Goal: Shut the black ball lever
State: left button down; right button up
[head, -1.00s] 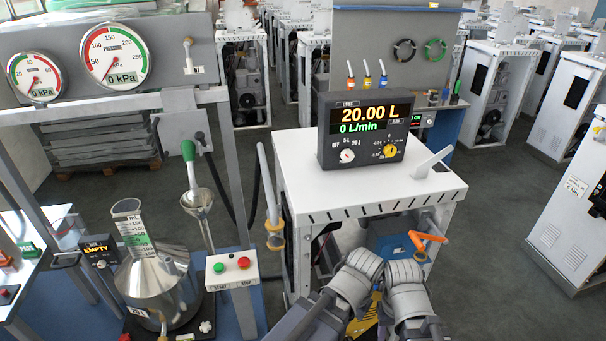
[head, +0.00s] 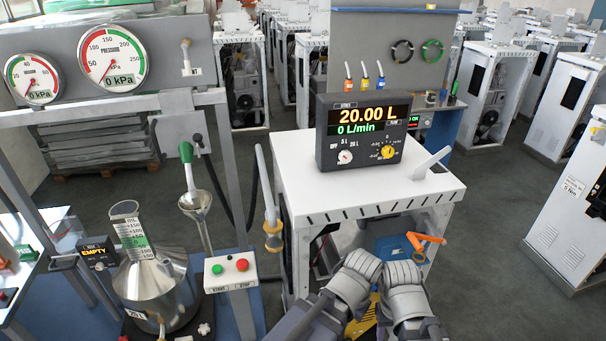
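My two grey ribbed arm links fold together at the bottom middle, far from this lever. No gripper fingers can be made out, and nothing of mine touches the lever.
A pressure gauge (head: 112,56) reads 0 kPa. A steel can (head: 155,285), a funnel (head: 196,204) and a START/STOP box (head: 231,272) stand below the panel. A white cabinet (head: 375,192) carries a meter (head: 362,132) reading 20.00 L. An orange handle (head: 427,238) is low on it.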

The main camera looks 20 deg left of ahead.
aim_at(197, 138)
jog(key=u, duration=1.35)
